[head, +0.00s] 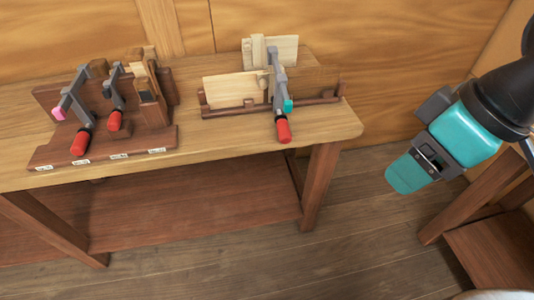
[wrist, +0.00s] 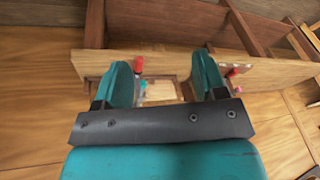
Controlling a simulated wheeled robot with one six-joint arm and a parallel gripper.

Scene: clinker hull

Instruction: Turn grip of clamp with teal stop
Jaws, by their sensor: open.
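The clamp with the teal stop (head: 288,105) sits on the right part of the workbench, over pale boards, with its red grip (head: 283,131) hanging over the front edge. In the wrist view its red grip (wrist: 139,64) shows small and far off, beside the left finger. My gripper (head: 408,174) is at the right of the head view, well apart from the bench and the clamp. In the wrist view my gripper (wrist: 162,70) has its two teal fingers spread, with nothing held between them.
A rack (head: 102,158) at the bench's left holds other red-gripped clamps, one with a pink stop (head: 58,113). The workbench (head: 220,141) has a low shelf. Another wooden stand (head: 495,255) is at lower right. Open floor (head: 365,225) lies between them.

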